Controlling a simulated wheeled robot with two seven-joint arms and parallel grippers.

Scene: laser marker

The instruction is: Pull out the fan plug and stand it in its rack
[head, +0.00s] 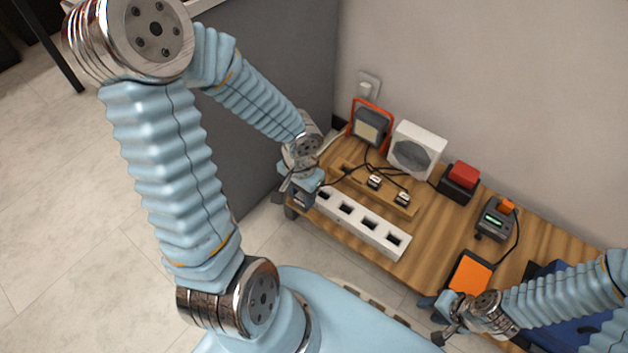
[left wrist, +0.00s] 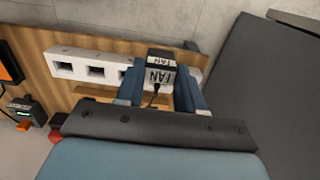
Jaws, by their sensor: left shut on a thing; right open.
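The fan plug (left wrist: 158,70), a dark block with white FAN labels, is between the fingers of my left gripper (left wrist: 158,90), which is shut on it. In the head view my left gripper (head: 300,197) is at the left end of the white socket strip (head: 382,240) and mostly hides the plug. The strip's sockets in sight look empty; the plug appears raised off it. The wooden rack (head: 347,182) behind the strip holds two plugs (head: 375,182), (head: 402,199). The white fan (head: 416,150) stands behind the rack. My right gripper (head: 440,319) is open and empty at the front edge.
A work lamp with an orange frame (head: 371,124) stands left of the fan. A red-and-black device (head: 460,181), a grey device with a cable (head: 495,218) and an orange pad (head: 471,272) are to the right. Dark cables lie around the rack. A grey panel (head: 270,90) borders the table's left.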

